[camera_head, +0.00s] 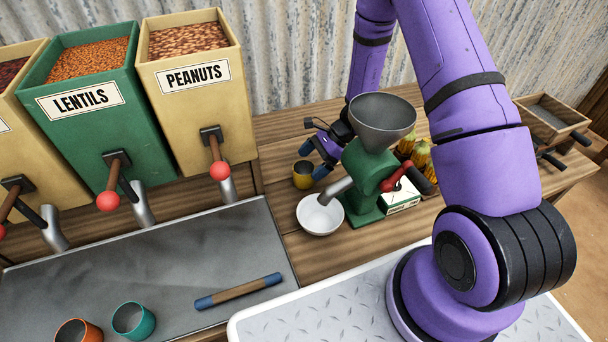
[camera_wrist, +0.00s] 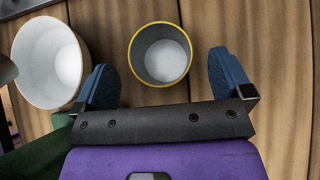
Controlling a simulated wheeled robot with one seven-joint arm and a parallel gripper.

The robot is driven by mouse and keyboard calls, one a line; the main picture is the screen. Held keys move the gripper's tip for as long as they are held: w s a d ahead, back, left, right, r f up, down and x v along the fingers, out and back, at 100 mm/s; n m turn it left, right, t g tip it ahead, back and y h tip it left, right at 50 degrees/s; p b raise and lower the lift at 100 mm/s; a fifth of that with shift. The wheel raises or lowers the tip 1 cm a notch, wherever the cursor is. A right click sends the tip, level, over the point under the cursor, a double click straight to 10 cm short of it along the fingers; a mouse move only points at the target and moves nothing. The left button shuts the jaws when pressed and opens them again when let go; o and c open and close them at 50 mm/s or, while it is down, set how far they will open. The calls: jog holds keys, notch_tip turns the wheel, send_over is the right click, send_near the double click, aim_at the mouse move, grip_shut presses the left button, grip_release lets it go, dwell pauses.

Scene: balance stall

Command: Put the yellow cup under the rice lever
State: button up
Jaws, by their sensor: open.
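The yellow cup (camera_head: 303,175) stands upright on the wooden table behind the white bowl, left of the green grinder. In the wrist view the yellow cup (camera_wrist: 160,54) is empty, with its mouth facing the camera. My gripper (camera_head: 321,158) is open at the cup. In the wrist view the blue fingers of my gripper (camera_wrist: 162,75) stand on either side of the cup's near edge, with gaps and not closed on it. No lever labelled rice is in view; the visible full labels read lentils (camera_head: 80,100) and peanuts (camera_head: 194,76).
A white bowl (camera_head: 320,216) stands under the spout of the green grinder (camera_head: 366,181), close to the cup. It also shows in the wrist view (camera_wrist: 47,62).

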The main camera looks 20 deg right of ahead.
aim_at(306, 167)
jog(key=shift+x, duration=1.75)
jog(key=c, duration=1.1)
notch_tip(306, 167, up, 10)
jog(key=shift+w+d+r+m+t+h, duration=1.2)
jog(key=shift+w+r+m+t, duration=0.3)
jog(key=shift+w+r+m, duration=0.9)
jog(key=shift+w+d+r+m+t+h, duration=1)
jog(key=shift+w+d+r+m+t, duration=0.4)
jog(key=shift+w+r+m, duration=0.95)
jog(key=shift+w+d+r+m+t+h, duration=1.1)
jog(key=shift+w+r+m+t, duration=0.5)
jog(key=shift+w+r+m, duration=0.75)
jog(key=shift+s+f, duration=0.15)
jog(key=shift+s, duration=0.2)
